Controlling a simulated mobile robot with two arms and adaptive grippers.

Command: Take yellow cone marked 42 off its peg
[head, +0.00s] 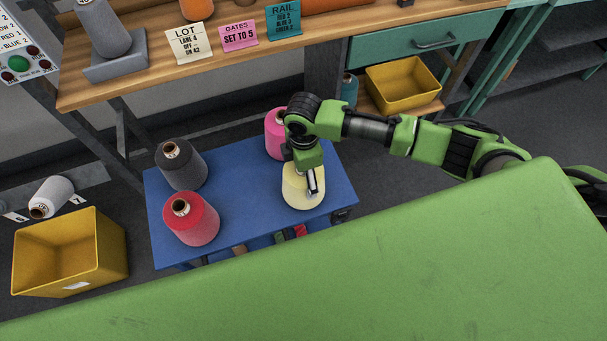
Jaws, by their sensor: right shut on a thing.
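The pale yellow cone (301,196) stands upright at the right front of a blue cart top (242,190). I cannot read a number on it, and any peg under or inside it is hidden. My right gripper (312,182) reaches down over the cone from above and is shut on its upper part. The cone's base looks to be at the level of the cart top; I cannot tell whether it is lifted. My left gripper is not in view.
A pink cone (274,134) stands close behind my right gripper. A dark grey cone (182,166) and a red cone (191,219) stand at the cart's left. A yellow bin (100,248) is on the floor at left. A wooden workbench (140,80) runs behind.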

